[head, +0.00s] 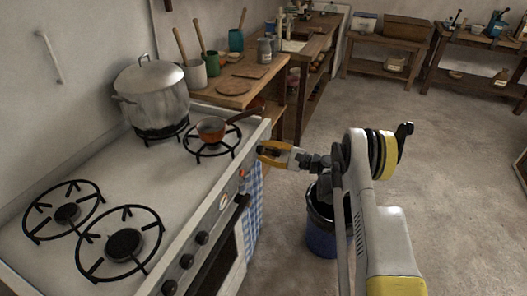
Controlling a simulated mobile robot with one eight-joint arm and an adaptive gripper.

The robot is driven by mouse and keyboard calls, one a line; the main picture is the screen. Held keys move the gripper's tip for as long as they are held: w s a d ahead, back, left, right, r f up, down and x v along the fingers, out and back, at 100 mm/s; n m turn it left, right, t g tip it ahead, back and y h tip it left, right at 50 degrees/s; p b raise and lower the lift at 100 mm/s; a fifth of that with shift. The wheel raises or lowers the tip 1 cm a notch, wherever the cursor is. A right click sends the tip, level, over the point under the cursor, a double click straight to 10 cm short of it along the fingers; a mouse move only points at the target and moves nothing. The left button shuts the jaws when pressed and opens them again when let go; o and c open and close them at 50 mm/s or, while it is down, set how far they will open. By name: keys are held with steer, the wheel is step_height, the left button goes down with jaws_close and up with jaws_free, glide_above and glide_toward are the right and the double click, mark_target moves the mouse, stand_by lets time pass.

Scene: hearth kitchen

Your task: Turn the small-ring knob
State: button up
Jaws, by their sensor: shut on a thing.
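The stove (130,205) has a front panel with a row of black knobs (201,238) towards its near end. The small ring (212,149) at the far right of the hob bears a small copper pan (211,127). My gripper (261,151), with orange-yellow fingers, reaches from the right to the far end of the front panel. It is shut on the small-ring knob, which its fingers hide. I cannot make out the knob's angle.
A large steel pot (151,92) stands on the back ring. A checked blue towel (252,215) hangs at the oven front. A blue bin (321,235) stands below my arm. Wooden benches with jars line the back.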

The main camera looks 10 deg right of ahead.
steer(key=shift+m, duration=0.6)
steer(key=o, duration=1.2)
steer(key=v, duration=1.2)
steer(key=shift+r, duration=0.1)
